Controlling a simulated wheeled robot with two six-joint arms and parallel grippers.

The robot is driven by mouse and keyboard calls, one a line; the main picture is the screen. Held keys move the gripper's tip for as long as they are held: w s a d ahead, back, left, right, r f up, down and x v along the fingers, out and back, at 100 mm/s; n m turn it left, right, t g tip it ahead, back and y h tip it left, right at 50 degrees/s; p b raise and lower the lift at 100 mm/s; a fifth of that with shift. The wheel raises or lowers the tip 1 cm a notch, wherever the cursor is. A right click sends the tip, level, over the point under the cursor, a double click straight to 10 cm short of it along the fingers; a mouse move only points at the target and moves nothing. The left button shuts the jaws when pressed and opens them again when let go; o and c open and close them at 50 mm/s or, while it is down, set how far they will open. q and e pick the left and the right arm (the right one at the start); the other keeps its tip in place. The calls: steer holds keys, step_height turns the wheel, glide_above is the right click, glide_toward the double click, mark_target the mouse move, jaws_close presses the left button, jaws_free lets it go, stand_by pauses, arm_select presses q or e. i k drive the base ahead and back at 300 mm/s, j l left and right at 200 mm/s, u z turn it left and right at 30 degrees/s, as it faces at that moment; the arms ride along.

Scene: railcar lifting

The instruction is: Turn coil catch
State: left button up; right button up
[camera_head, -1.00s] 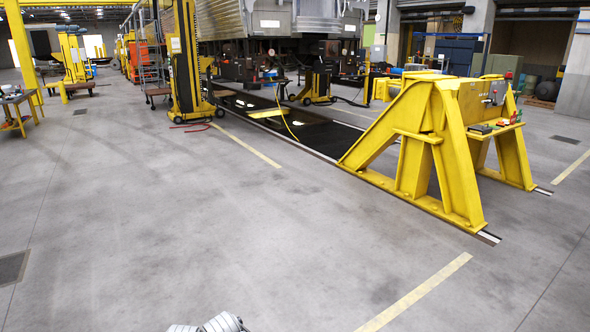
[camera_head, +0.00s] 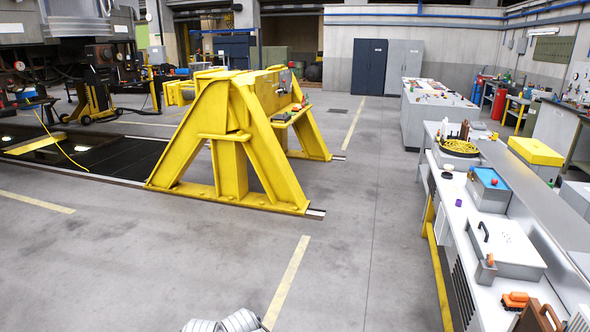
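No coil catch can be made out for certain at this size. A yellow coil (camera_head: 459,147) lies on a dark holder on the long workbench (camera_head: 508,228) at the right; whether a catch sits on it is too small to tell. A grey ribbed part of mine shows at the bottom edge, left of the middle. Neither gripper can be seen.
A big yellow buffer stop (camera_head: 232,150) stands on the floor left of the middle. The bench holds a blue-topped box (camera_head: 489,187), a white case (camera_head: 506,247) and orange tools (camera_head: 515,300). The floor between is clear.

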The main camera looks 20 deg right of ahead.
mark_target(489, 257)
steer(key=i+z, duration=0.15)
steer(key=z, duration=0.25)
steer(key=i+l+z, duration=0.1)
steer(key=z, duration=0.35)
steer(key=i+z, duration=0.2)
steer(key=z, duration=0.2)
steer(key=i+j+z, duration=0.1)
steer(key=z, duration=0.3)
steer(key=i+j+z, duration=0.15)
steer(key=z, duration=0.3)
steer(key=i+j+z, duration=0.1)
steer(key=i+z, duration=0.15)
steer(key=z, duration=0.15)
steer(key=i+j+z, duration=0.2)
steer(key=z, duration=0.15)
